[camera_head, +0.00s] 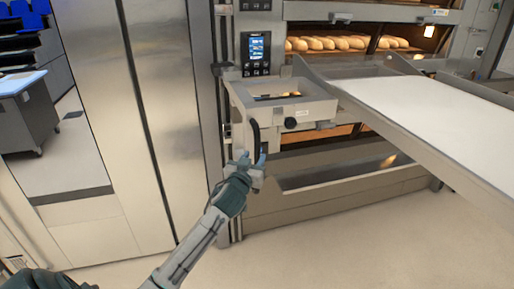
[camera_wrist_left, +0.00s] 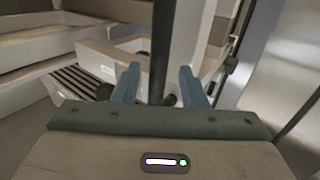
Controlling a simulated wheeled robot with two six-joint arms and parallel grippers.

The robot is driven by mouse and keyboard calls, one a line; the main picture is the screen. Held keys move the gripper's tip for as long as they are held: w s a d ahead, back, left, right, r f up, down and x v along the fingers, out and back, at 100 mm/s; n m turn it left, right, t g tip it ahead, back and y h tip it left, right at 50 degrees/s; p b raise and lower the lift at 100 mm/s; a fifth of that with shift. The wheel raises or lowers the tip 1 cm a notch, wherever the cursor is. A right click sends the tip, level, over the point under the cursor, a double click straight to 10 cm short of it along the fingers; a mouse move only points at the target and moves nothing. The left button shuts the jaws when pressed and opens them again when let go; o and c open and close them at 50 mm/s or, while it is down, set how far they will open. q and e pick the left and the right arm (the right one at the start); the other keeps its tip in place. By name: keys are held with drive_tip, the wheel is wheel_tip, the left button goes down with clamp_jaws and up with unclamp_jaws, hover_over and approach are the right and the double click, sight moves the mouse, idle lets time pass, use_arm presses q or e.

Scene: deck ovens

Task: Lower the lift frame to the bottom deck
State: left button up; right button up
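The lift frame (camera_head: 285,108) is a grey box-like carriage on the oven's front left upright, with a dark knob on its face. A white loading board (camera_head: 440,108) reaches out to the right beside it, level with the deck below the bread. A black vertical handle (camera_head: 255,135) hangs at the frame's left side. My left gripper (camera_head: 250,161) is at the handle's lower end. In the left wrist view, the black bar (camera_wrist_left: 160,45) stands between the two blue fingers of the open gripper (camera_wrist_left: 160,72), with gaps on both sides. My right gripper is out of view.
The deck oven has several loaves (camera_head: 325,43) behind its upper opening and a lit control panel (camera_head: 256,53). A lower deck (camera_head: 345,170) lies under the board. A steel cabinet (camera_head: 150,110) stands to the left. The floor (camera_head: 350,245) in front is clear.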

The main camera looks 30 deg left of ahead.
sight(256, 154)
use_arm(q)
drive_tip(key=p+x, duration=0.1)
drive_tip(key=x, duration=0.2)
drive_tip(key=shift+r, duration=0.15)
drive_tip(key=shift+w+a, duration=0.1)
drive_tip(key=shift+w, duration=0.25)
clamp_jaws()
